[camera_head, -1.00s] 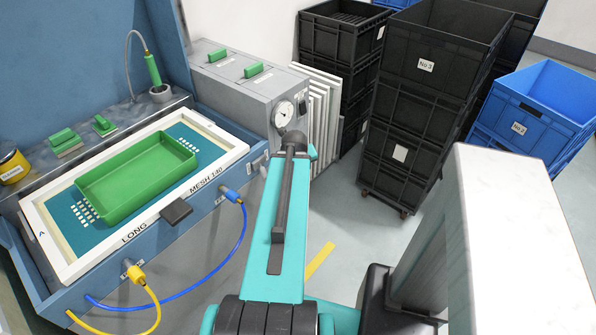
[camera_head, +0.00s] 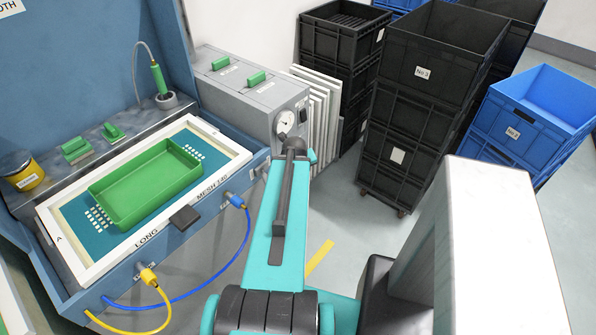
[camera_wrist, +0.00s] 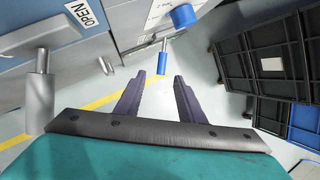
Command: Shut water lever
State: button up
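My gripper (camera_wrist: 159,76) is open and empty in the wrist view, its two dark fingers apart above the floor. In the head view it is hidden behind my arm. No part is clearly labelled as the water lever. Candidates in the wrist view are a silver handle (camera_wrist: 40,90) at the left, below an "OPEN" label (camera_wrist: 86,13), and a smaller silver piece (camera_wrist: 106,66). A blue knob (camera_wrist: 183,16) is on a grey panel at the top, with a blue-tipped fitting (camera_wrist: 163,58) beyond my fingertips. Nothing visibly touches the fingers.
The blue washing station (camera_head: 225,185) holds a framed screen with a green tray (camera_head: 145,185). Blue (camera_head: 240,245) and yellow (camera_head: 130,330) hoses hang at its front. A grey box with a gauge (camera_head: 286,120) stands behind my arm. Black crates (camera_head: 425,115) stand right; floor between is open.

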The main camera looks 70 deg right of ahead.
jog(key=shift+p+v, duration=0.95)
jog(key=shift+p, duration=1.05)
